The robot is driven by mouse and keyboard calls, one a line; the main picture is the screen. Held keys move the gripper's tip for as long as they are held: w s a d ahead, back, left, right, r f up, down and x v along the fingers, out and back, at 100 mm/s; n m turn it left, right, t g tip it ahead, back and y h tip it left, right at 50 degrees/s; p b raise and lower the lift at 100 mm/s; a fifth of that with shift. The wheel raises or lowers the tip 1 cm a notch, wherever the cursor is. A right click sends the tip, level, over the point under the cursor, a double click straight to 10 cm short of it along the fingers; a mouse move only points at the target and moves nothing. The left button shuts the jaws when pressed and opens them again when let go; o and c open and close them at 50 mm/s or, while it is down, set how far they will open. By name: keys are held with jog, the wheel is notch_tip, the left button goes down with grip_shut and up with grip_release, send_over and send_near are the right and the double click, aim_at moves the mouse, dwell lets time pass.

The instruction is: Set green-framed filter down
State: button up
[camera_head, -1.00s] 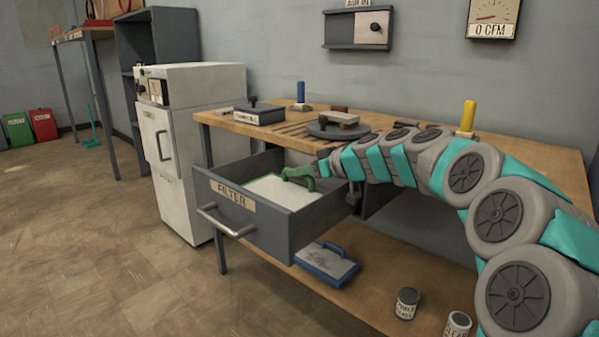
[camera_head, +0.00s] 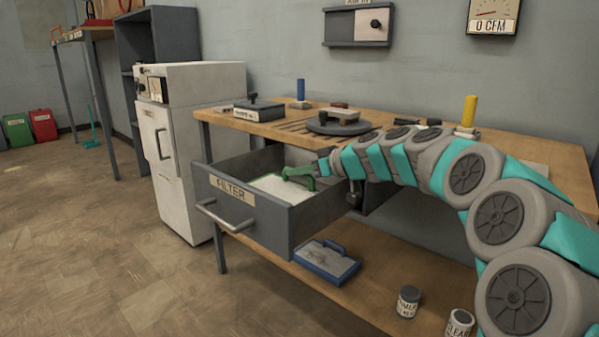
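The green-framed filter (camera_head: 272,186) has a white panel and a green handle (camera_head: 299,175). It lies inside the open drawer labelled FILTER (camera_head: 247,216), and the drawer's front wall hides its lower part, so I cannot tell whether it rests on the drawer floor. My gripper (camera_head: 318,171) reaches in from the right over the drawer's side wall and is at the green handle. The fingertips are small and partly hidden, so their grip on the handle is not clear.
A blue-framed filter (camera_head: 327,261) lies on the lower shelf below the drawer, with two labelled cans (camera_head: 408,301) to the right. The workbench top (camera_head: 540,160) holds a round dark plate (camera_head: 338,126), a dark box (camera_head: 259,111) and blue and yellow upright pieces. A white cabinet (camera_head: 205,150) stands left.

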jog(key=o, duration=0.4)
jog(key=shift+o, duration=0.2)
jog(key=shift+r+p, duration=0.45)
jog(key=shift+p, duration=0.15)
jog(key=v, duration=1.2)
jog(key=shift+r, duration=0.2)
